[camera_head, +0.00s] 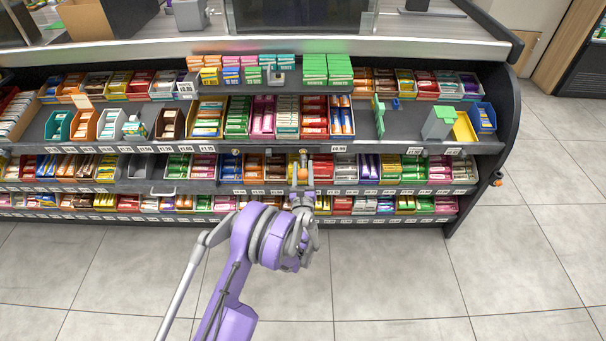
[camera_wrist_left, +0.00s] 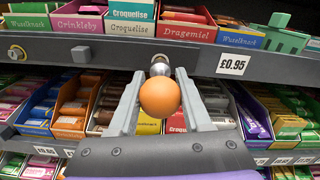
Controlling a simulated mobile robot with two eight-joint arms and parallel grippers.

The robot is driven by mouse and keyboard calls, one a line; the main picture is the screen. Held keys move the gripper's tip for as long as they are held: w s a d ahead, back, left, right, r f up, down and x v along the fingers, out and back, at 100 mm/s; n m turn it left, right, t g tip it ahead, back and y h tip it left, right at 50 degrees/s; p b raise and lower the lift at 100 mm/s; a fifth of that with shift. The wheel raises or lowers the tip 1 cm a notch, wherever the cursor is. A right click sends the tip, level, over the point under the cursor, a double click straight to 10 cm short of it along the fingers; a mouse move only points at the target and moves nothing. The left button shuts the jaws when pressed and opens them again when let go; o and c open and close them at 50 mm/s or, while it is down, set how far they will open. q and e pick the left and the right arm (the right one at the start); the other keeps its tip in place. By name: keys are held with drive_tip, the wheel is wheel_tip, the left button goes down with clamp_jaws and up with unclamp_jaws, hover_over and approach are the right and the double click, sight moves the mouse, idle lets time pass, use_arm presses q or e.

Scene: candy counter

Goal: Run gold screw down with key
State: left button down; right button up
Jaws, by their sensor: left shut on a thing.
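My left gripper (camera_head: 303,190) is in front of the shelf rack at the middle shelf's edge. Its two fingers also show in the left wrist view (camera_wrist_left: 160,74). They are shut on a key with a round orange knob (camera_wrist_left: 160,97) and a silver end (camera_wrist_left: 160,63). The key's orange part also shows in the head view (camera_head: 302,173). A small gold screw (camera_head: 303,153) is just ahead of the key at the shelf edge. In the wrist view the key hides the spot behind it, so contact cannot be told. Another gold fitting (camera_wrist_left: 17,52) is on the edge further left. My right gripper is not in view.
Candy boxes fill the shelves above and below the dark shelf edge (camera_wrist_left: 120,48). A £0.95 price tag (camera_wrist_left: 233,65) is right of the key. A silver fitting (camera_wrist_left: 81,54) is left of it. The tiled floor (camera_head: 400,270) in front is clear.

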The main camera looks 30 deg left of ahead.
use_arm(q)
drive_tip(key=shift+w+a, duration=0.1)
drive_tip(key=shift+w, duration=0.05)
idle(0.3)
drive_tip(key=n, duration=0.5)
drive_tip(key=shift+n, duration=0.4)
drive_tip(key=n, duration=0.5)
drive_tip(key=shift+n, duration=0.3)
drive_tip(key=shift+n, duration=0.6)
drive_tip(key=n, duration=0.4)
drive_tip(key=shift+n, duration=0.3)
